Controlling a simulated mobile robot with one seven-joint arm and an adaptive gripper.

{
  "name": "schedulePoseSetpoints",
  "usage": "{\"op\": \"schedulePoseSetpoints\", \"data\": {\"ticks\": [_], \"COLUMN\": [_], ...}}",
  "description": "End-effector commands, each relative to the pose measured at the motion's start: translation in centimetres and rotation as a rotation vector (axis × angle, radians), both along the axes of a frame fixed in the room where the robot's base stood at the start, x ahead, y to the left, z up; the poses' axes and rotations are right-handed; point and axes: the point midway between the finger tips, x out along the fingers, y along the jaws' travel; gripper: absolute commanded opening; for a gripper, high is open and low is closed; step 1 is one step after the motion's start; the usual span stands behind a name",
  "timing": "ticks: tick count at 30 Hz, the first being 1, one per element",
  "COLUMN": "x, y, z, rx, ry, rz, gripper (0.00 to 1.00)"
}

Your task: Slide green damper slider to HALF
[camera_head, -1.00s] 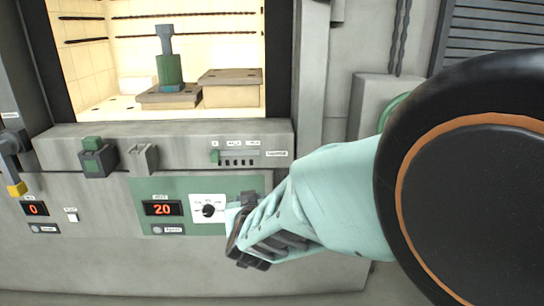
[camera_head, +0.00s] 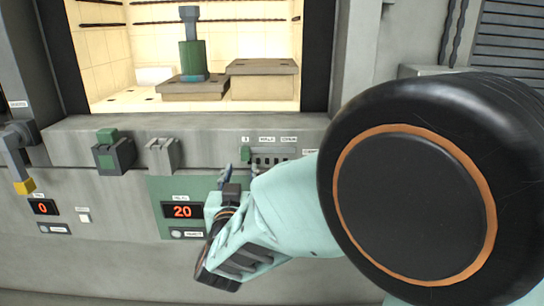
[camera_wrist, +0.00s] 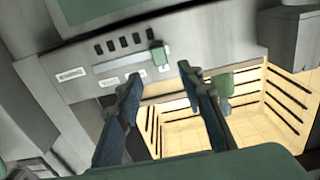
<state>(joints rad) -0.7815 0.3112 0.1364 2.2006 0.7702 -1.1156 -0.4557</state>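The green damper slider (camera_head: 245,154) sits at the left end of its slotted scale, by the first label and left of HALF (camera_head: 266,139). In the wrist view the same green slider (camera_wrist: 158,54) shows just beyond my fingertips. My gripper (camera_head: 240,172) is just below the slider in the head view, with its fingers spread apart. In the wrist view my gripper (camera_wrist: 160,74) is open, one finger on either side of the slider's line, with nothing between them. Whether a finger touches the slider, I cannot tell.
The lit oven chamber (camera_head: 150,104) above holds a green-and-grey piece (camera_head: 192,58) on a stone slab. A green block (camera_head: 107,137) in a dark holder and a grey bracket (camera_head: 163,153) stick out left of the scale. A display (camera_head: 182,211) reading 20 is below.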

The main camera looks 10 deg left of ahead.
Motion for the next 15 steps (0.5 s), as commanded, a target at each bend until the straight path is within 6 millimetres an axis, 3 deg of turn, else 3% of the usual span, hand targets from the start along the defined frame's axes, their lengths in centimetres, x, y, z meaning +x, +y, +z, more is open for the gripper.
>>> {"op": "schedulePoseSetpoints", "data": {"ticks": [9, 15], "x": [5.9, 8.3], "y": [1.3, 2.0], "z": [-0.1, -0.1], "rx": [-0.001, -0.001], "ry": [-0.001, 0.000], "rz": [-0.001, 0.000], "gripper": [0.35, 0.35]}}
